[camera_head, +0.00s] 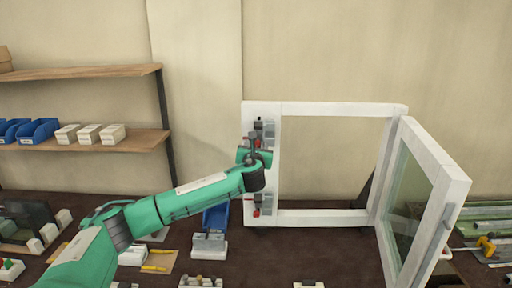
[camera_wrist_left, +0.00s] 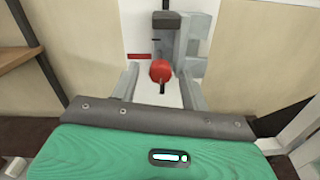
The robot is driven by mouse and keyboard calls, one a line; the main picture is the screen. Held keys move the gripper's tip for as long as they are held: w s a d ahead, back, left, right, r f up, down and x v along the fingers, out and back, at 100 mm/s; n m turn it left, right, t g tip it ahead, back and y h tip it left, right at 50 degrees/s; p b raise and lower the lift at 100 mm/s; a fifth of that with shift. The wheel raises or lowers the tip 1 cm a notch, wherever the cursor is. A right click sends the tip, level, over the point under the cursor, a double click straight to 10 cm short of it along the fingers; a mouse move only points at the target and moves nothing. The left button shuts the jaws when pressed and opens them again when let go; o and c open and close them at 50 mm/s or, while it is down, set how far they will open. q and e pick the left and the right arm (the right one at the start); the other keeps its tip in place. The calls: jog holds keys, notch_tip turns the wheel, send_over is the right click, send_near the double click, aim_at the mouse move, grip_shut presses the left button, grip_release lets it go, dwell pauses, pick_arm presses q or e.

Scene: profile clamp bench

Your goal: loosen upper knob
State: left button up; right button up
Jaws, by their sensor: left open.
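The white frame (camera_head: 330,108) stands on the bench with its sash (camera_head: 448,215) swung open at the right. An upper clamp (camera_head: 266,128) and a lower clamp (camera_head: 268,200) sit on its left side post. The red upper knob (camera_wrist_left: 160,70) shows in the left wrist view, between the fingers of my left gripper (camera_wrist_left: 160,82). My left gripper (camera_head: 257,150) is open in front of the upper clamp and partly hides it in the head view. I cannot tell whether the fingers touch the knob. The lower red knob (camera_head: 256,212) is below my wrist. My right gripper is not in view.
Shelves with blue bins (camera_head: 38,130) and white boxes (camera_head: 90,133) stand at the left. A blue bin (camera_head: 215,216), small blocks and yellow-handled tools (camera_head: 155,268) lie on the dark bench. Green profiles (camera_head: 485,225) lie at the far right. The frame opening is clear.

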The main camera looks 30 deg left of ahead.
pick_arm(q)
jog(key=c, duration=1)
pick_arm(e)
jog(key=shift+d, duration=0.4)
pick_arm(q)
jog(key=shift+f, duration=0.1)
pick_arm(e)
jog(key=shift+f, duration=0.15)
pick_arm(q)
jog(key=n+b, duration=0.1)
jog(key=n, duration=0.2)
jog(key=shift+f+b, duration=0.1)
jog(key=shift+b, duration=0.3)
jog(key=n+b, duration=0.2)
jog(key=n, duration=0.1)
jog(key=shift+n, duration=0.4)
jog(key=n+b, duration=0.1)
jog(key=n, duration=0.2)
jog(key=shift+d+n+b, duration=0.1)
jog(key=shift+n+b, duration=0.3)
jog(key=n+b, duration=0.3)
jog(key=n, duration=0.3)
jog(key=n+b, duration=0.2)
jog(key=n, duration=0.2)
jog(key=shift+y, duration=0.4)
jog(key=shift+r+n, duration=0.2)
jog(key=shift+n, duration=0.6)
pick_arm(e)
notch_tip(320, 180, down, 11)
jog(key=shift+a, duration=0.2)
